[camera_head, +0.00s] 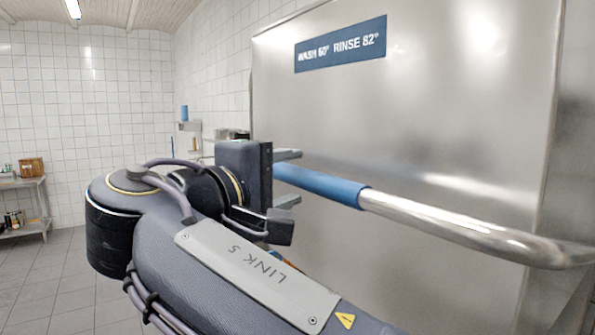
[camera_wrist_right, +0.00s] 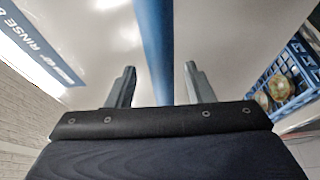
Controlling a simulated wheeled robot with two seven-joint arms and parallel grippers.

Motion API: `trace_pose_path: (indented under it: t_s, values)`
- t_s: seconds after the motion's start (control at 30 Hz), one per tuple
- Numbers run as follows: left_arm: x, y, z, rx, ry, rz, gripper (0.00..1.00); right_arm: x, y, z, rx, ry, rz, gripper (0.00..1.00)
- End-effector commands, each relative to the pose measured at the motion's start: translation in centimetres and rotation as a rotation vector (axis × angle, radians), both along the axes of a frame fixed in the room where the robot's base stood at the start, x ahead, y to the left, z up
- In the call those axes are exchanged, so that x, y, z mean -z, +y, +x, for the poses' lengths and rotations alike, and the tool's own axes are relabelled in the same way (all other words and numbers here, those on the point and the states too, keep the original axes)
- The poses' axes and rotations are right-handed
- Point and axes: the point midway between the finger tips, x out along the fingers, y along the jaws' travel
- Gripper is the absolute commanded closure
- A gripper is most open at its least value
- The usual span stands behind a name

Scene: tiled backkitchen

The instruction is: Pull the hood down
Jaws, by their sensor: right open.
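The hood (camera_head: 430,110) is a large steel box with a blue label reading "WASH 60° RINSE 82°". Its bar handle (camera_head: 450,226) runs across the front, steel at the right with a blue grip section (camera_head: 335,186) at the left. My right gripper (camera_head: 287,178) is open at the left part of the blue grip, one finger above and one below. In the right wrist view, the blue grip (camera_wrist_right: 155,50) passes between the spread fingers of the gripper (camera_wrist_right: 160,80), with gaps on both sides. My left gripper is not in view.
A blue crate (camera_wrist_right: 292,75) with dishes or cups shows at the right of the wrist view. A steel side table (camera_head: 25,205) with a wooden box stands far left. The tiled floor (camera_head: 60,270) at the left is clear.

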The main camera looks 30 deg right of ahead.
Motion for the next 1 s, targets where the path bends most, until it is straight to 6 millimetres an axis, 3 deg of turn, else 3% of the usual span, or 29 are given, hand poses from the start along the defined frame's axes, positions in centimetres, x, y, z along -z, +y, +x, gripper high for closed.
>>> trace_pose_path:
  t_s: [0.2, 0.5, 0.87, 1.0]
  values:
    - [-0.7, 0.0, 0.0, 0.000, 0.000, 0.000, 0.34, 0.0, -2.0, 1.0, 0.000, 0.002, 0.002, 0.52]
    - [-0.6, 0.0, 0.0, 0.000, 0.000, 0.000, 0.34, 0.1, -2.2, 1.2, -0.001, 0.002, 0.001, 0.52]
    - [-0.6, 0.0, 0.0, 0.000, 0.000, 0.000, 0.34, 0.1, -2.2, 1.2, -0.001, 0.002, 0.001, 0.99]
    - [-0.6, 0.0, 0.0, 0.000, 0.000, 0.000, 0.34, 0.1, -2.2, 1.1, -0.001, 0.002, 0.002, 1.00]
